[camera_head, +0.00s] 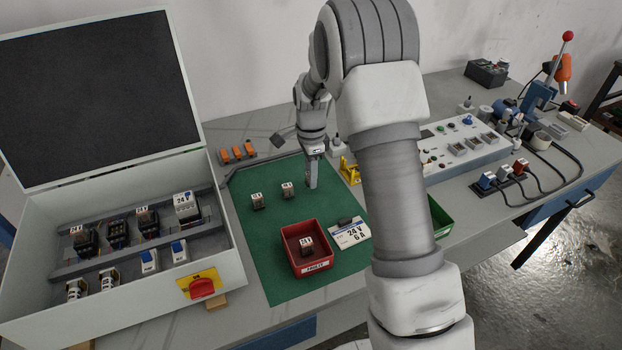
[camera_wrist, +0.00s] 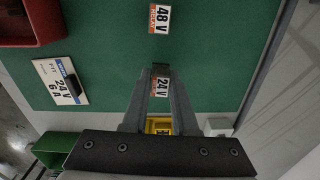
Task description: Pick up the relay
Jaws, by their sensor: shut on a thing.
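My gripper (camera_head: 312,186) points down at the back right part of the green mat, its fingers close together. In the wrist view my gripper (camera_wrist: 160,75) is shut on a small relay (camera_wrist: 161,88) labelled 24 V between its fingers. That relay is hidden by the fingers in the head view. A relay labelled 48 V (camera_wrist: 160,18) lies apart from the fingers on the mat. The head view shows two free relays on the mat, one nearer the gripper (camera_head: 288,190) and one further left (camera_head: 257,201). Another relay (camera_head: 306,246) is in the red bin.
The red bin (camera_head: 329,262) stands at the mat's front, beside a white 24 V 6 A unit (camera_head: 349,234). A yellow holder (camera_head: 350,171) is right of my gripper. An open control cabinet (camera_head: 120,321) stands left. A green bin (camera_head: 441,216) is partly behind my arm.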

